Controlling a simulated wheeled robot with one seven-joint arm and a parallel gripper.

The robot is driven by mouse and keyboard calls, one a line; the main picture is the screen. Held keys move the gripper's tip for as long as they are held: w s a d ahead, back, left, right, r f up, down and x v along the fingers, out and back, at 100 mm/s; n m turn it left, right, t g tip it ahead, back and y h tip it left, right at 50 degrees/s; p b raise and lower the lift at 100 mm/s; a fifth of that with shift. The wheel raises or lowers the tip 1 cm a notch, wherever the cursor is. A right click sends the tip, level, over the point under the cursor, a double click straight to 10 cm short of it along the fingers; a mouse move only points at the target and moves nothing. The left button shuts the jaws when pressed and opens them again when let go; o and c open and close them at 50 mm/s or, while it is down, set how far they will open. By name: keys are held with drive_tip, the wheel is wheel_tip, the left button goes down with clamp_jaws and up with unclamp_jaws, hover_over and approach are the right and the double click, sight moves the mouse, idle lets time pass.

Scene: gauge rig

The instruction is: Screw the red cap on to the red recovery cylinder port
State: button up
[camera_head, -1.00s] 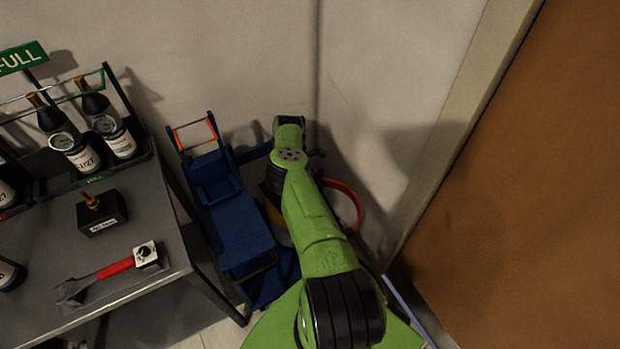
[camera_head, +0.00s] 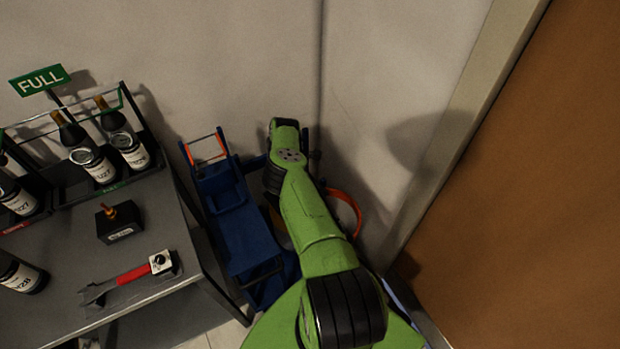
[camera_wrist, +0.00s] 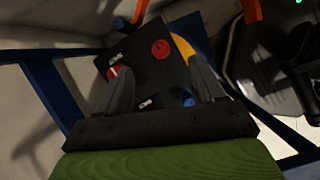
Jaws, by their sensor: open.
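In the wrist view, my gripper (camera_wrist: 160,72) is open, with its two dark fingers spread and nothing held between them. A dark block or panel (camera_wrist: 143,70) with white labels lies beyond and between the fingers. A round red disc (camera_wrist: 160,49) sits on it near the right fingertip; I cannot tell whether it is the cap or the port. A smaller red and white part (camera_wrist: 115,72) shows beside the left finger, partly hidden by it. A blue round part (camera_wrist: 188,100) and a yellow piece (camera_wrist: 184,47) are near the right finger. In the head view, my arm hides the gripper.
A blue frame (camera_head: 236,215) with orange edging stands against the wall, left of my arm. The grey table (camera_head: 72,250) holds bottles (camera_head: 100,165), a black block with a brass fitting (camera_head: 120,222) and a red-handled tool (camera_head: 133,274). A brown panel (camera_head: 530,200) is at right.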

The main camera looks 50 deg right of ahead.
drive_tip(key=p+v, duration=0.7)
drive_tip(key=v, duration=0.2)
